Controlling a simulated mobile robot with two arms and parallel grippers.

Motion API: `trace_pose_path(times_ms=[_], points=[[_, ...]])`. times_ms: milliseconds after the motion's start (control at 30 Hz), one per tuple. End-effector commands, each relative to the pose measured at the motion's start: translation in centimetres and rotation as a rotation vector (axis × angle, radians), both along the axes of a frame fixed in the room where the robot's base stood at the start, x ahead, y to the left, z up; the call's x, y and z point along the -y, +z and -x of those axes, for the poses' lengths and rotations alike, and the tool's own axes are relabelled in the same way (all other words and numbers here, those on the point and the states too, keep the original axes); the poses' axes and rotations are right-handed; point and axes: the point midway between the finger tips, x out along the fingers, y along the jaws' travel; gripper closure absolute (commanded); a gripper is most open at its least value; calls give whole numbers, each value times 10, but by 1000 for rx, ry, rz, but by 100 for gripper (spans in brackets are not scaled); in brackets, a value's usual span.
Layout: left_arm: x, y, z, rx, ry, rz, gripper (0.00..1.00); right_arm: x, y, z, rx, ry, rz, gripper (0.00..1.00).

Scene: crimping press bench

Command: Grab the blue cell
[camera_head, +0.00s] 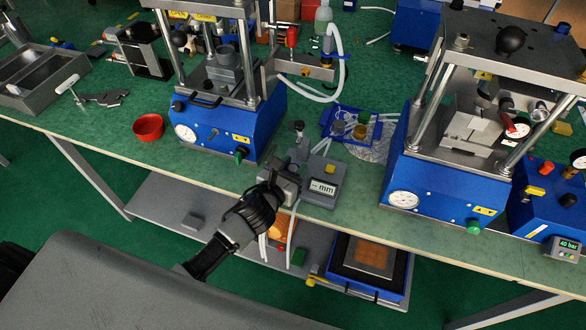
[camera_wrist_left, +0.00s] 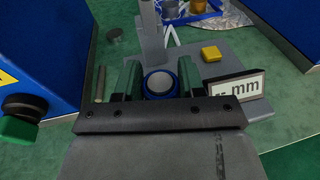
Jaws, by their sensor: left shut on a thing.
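The blue cell (camera_wrist_left: 160,83) is a small round piece with a silver face and a blue rim. In the left wrist view it sits between the two green fingers of my left gripper (camera_wrist_left: 159,80), which is shut on it. In the head view my left gripper (camera_head: 288,174) is at the thickness gauge (camera_head: 322,188) on the bench's front edge, and the cell is hidden there. The gauge's display reads mm in the left wrist view (camera_wrist_left: 238,90), right beside the gripper. My right gripper is not in view.
A blue press (camera_head: 215,128) stands to the left and a larger blue press (camera_head: 440,190) to the right. A blue tray (camera_head: 345,120) lies behind the gauge. A red bowl (camera_head: 148,127) is on the left.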

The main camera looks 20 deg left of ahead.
Motion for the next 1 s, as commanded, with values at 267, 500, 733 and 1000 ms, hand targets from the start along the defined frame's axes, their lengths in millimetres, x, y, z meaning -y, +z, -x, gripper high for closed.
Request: trace_pose_path(times_ms=[267, 500, 733, 1000], points=[[-1, 58, -1, 7, -3, -5, 90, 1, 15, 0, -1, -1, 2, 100], [0, 109, 0, 7, -3, -3, 90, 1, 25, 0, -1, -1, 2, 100], [0, 146, 0, 5, -1, -3, 90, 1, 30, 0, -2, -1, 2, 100], [0, 168, 0, 2, 0, -1, 90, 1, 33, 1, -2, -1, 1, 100]])
